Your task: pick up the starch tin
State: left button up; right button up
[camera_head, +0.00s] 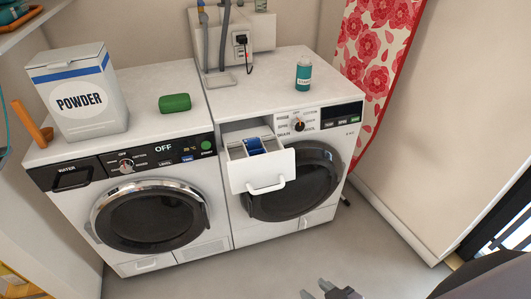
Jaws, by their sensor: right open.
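The starch tin (304,76) is a small teal can with a pale top and a light label band. It stands upright on top of the right-hand washing machine (242,92), towards the back right. My right gripper (317,290) shows at the bottom edge of the view, partly cut off. It is open and empty, low in front of the machines and well apart from the tin. My left gripper is not in view.
An open detergent drawer (262,178) sticks out of the right-hand machine. A powder box (84,98), an orange scoop-like object (32,122) and a green block (174,102) stand on the left-hand machine. A red floral cloth (378,62) hangs close right of the tin.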

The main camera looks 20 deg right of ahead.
aim_at(304, 72)
jog(key=i+l, duration=0.35)
jog(key=l, duration=0.15)
jog(key=i+l, duration=0.4)
jog(key=l+u, duration=0.65)
jog(key=l, duration=0.25)
jog(key=l+u, duration=0.35)
jog(key=k+l, duration=0.05)
jog(key=l, duration=0.05)
